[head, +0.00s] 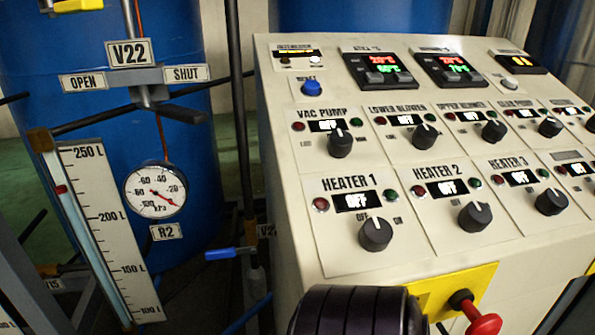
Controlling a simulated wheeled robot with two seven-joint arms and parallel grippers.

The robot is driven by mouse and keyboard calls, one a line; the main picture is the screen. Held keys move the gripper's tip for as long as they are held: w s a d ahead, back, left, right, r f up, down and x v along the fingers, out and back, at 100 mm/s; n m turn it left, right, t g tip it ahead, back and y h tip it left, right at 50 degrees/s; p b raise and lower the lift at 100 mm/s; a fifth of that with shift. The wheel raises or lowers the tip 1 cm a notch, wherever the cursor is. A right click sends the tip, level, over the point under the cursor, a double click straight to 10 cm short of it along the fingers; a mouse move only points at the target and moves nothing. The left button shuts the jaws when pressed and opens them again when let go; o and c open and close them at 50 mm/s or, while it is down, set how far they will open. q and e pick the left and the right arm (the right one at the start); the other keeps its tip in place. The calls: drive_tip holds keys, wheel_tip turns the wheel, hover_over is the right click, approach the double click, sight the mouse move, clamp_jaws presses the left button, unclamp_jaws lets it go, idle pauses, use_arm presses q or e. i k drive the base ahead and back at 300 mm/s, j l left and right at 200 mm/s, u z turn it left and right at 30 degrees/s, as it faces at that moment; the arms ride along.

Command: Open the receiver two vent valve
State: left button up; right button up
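The V22 plate (129,53) hangs in front of a blue drum at the upper left. An OPEN plate (83,82) is on its left and a SHUT plate (186,74) on its right. Under them a valve stem (147,94) carries a dark lever (182,113) that points right, below the SHUT plate. Neither gripper is in view, and no gripper touches the lever.
A sloped control console (300,215) with knobs and displays fills the right. A red knob (484,324) sticks out from its yellow plate (440,297). A level scale (108,222) stands left. A blue-handled valve (230,253) is low between scale and console.

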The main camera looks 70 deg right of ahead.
sight(212, 254)
drive_tip(key=z, duration=0.4)
drive_tip(key=l+z, duration=0.15)
drive_tip(key=z, duration=0.2)
drive_tip(key=k+z, duration=0.1)
drive_tip(key=z, duration=0.3)
drive_tip(key=l+z, duration=0.15)
drive_tip(key=z, duration=0.2)
drive_tip(key=k+j+z, duration=0.1)
drive_tip(key=z, duration=0.15)
drive_tip(key=k+j+z, duration=0.1)
drive_tip(key=j+z, duration=0.2)
